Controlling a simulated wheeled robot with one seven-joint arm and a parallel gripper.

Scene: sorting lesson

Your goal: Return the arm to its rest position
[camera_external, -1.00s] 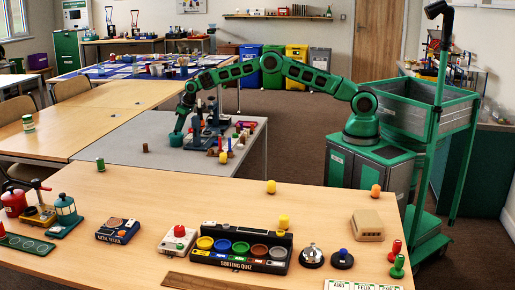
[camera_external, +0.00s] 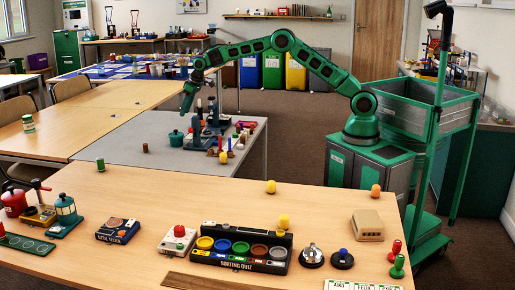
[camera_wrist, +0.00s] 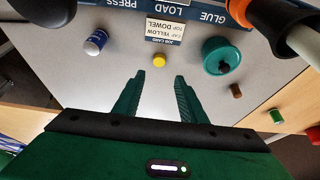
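My gripper (camera_external: 188,97) is raised above the grey table (camera_external: 125,147) in the external view, with my green arm arching back to its base on the right. In the wrist view my gripper's two green fingers (camera_wrist: 155,98) stand apart with nothing between them. Below and beyond the fingertips are a small yellow piece (camera_wrist: 159,60), a teal round pot with a dark knob (camera_wrist: 221,56) and a blue and white cylinder (camera_wrist: 96,41). The teal pot (camera_external: 176,138) also shows on the grey table in the external view.
A blue press (camera_wrist: 185,12) stands close by, with a label card (camera_wrist: 165,29) before it. The wooden table (camera_external: 200,195) in front holds a sorting quiz tray (camera_external: 238,262). Air around my arm looks clear.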

